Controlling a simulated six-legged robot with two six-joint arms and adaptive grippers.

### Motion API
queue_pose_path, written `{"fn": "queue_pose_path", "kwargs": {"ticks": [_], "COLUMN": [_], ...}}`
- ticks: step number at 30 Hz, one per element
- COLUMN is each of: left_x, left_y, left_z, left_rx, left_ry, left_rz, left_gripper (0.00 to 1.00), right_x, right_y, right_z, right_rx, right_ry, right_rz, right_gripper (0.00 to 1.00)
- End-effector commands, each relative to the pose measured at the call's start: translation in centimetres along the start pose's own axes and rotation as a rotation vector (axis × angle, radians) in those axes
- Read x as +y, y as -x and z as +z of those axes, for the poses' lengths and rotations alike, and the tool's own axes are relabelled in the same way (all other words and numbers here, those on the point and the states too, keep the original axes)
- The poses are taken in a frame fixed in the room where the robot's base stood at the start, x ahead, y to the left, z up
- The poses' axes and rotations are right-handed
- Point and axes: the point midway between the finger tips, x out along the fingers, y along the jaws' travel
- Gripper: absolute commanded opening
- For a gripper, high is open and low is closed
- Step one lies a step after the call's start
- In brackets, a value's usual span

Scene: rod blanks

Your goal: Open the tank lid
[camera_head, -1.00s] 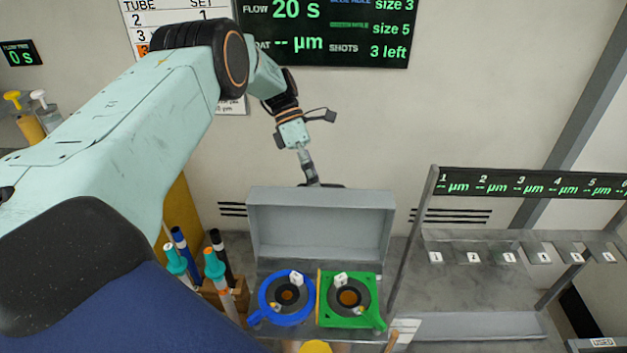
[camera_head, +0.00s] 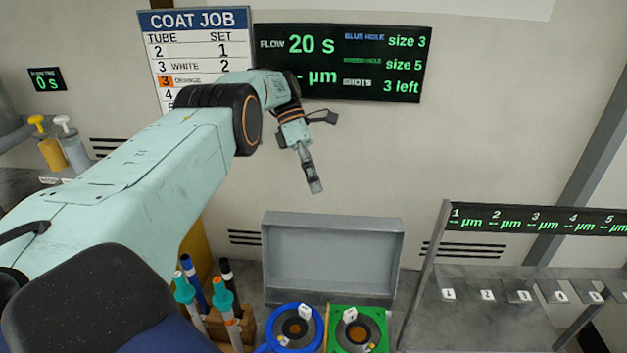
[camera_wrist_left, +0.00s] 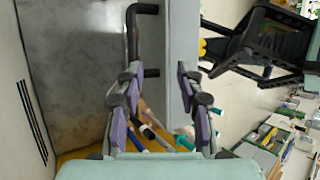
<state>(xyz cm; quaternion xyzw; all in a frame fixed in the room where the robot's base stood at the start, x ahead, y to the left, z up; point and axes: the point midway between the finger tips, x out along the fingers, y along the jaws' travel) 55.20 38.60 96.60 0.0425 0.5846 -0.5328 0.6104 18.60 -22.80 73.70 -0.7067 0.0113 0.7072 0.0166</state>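The tank lid (camera_head: 333,255) is a grey, shallow, box-like panel. In the head view it stands raised, its hollow side facing me, behind a blue ring (camera_head: 294,329) and a green ring (camera_head: 358,331) on the tank top. My left gripper (camera_head: 315,186) hangs above and behind the lid, apart from it. In the left wrist view my gripper (camera_wrist_left: 157,98) has its purple-padded fingers spread with nothing held. Beyond them is a black bar handle (camera_wrist_left: 132,38) beside the grey lid side (camera_wrist_left: 177,65).
Capped tubes (camera_head: 188,290) stand in a brown holder left of the tank. A grey rack (camera_head: 480,310) with numbered slots stands to the right. The wall behind carries a flow display (camera_head: 345,62) and a coat job chart (camera_head: 195,55).

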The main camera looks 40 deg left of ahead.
Motion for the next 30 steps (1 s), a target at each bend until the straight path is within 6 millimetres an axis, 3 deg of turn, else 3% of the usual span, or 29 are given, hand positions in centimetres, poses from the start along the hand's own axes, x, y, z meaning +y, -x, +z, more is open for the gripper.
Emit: {"fn": "queue_pose_path", "kwargs": {"ticks": [10, 14, 17, 19, 23, 30], "left_x": [0.0, -0.2, -1.2, -1.4, -0.7, 1.3], "left_y": [0.1, 0.8, 1.7, 1.9, 2.0, 2.4], "left_z": [0.0, 0.8, 3.0, 4.2, 4.6, 4.5], "left_rx": [0.0, -0.006, 0.004, 0.06, 0.163, 0.388], "left_ry": [0.0, -0.016, -0.06, -0.149, -0.389, -0.878], "left_rz": [0.0, 0.014, 0.031, 0.076, 0.143, 0.196], "left_gripper": [0.37, 0.26, 0.18, 0.12, 0.01, 0.0], "right_x": [0.0, 0.0, 0.0, 0.0, 0.0, 0.0], "right_y": [0.0, -0.2, -0.8, -1.3, -1.6, -2.0], "right_z": [0.0, 0.0, 0.0, 0.0, 0.0, 0.0], "right_rx": [0.0, 0.0, 0.0, 0.0, 0.0, 0.0], "right_ry": [0.0, 0.0, 0.0, 0.0, 0.0, 0.0], "right_rz": [0.0, 0.0, 0.0, 0.0, 0.0, 0.0], "right_gripper": [0.0, 0.0, 0.0, 0.0, 0.0, 0.0]}}
